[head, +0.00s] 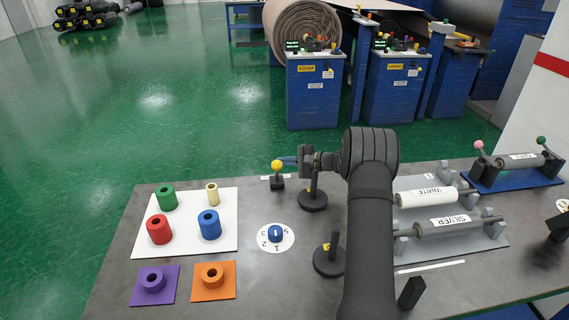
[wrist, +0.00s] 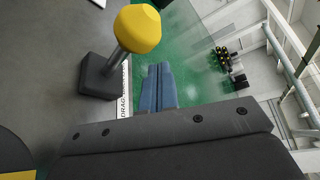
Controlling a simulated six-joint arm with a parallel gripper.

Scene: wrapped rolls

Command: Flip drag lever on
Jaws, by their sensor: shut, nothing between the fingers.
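The drag lever has a yellow knob (head: 277,165) on a short grey stem above a black base (head: 277,184), near the table's far edge. In the wrist view the yellow knob (wrist: 138,28), stem and black base (wrist: 97,77) show large at upper left, with the stem tilted in the picture. A white label (wrist: 125,92) beside the base reads "DRAG", the rest partly hidden. My gripper (head: 285,160) has its blue fingers just right of the knob. In the wrist view the fingers (wrist: 157,72) are shut and empty, with a small gap in the picture to the knob.
A round black stand (head: 312,201) is below my wrist, and another (head: 329,262) is nearer. A blue dial (head: 275,233) sits on the table. Coloured rings on a white board (head: 187,247) are at left. White and silver rolls (head: 450,227) are right of my arm.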

